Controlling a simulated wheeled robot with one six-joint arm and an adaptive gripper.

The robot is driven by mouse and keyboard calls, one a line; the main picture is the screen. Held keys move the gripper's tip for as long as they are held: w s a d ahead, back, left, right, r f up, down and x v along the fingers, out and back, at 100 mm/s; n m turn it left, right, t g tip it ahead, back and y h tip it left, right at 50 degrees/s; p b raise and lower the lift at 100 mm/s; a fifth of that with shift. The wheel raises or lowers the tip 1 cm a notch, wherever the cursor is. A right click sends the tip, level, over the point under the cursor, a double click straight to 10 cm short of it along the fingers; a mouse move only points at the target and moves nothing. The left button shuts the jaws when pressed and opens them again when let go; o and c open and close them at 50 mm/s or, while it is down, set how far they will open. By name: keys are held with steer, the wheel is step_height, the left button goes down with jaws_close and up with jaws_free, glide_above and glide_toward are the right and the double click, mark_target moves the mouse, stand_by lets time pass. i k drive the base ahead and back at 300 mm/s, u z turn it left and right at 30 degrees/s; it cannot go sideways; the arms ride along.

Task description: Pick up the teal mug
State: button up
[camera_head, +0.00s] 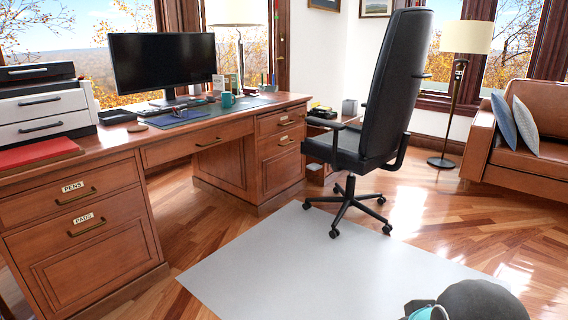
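The teal mug (228,99) stands upright on the wooden desk (118,137), on the dark desk mat towards the far right part of the desktop. It is small and far off in the head view. Its handle cannot be made out clearly. My gripper is not in view. Only a part of my own arm shows at the bottom right edge, well away from the mug.
A monitor (162,62) stands left of the mug. Small desk items crowd around it. A black office chair (385,95) stands right of the desk. A grey floor mat (300,265) lies in front, with open wooden floor around it. A brown sofa (520,150) is far right.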

mark_target(226, 97)
steer(key=u, duration=0.35)
steer(key=i, duration=2.3)
steer(key=u, duration=0.55)
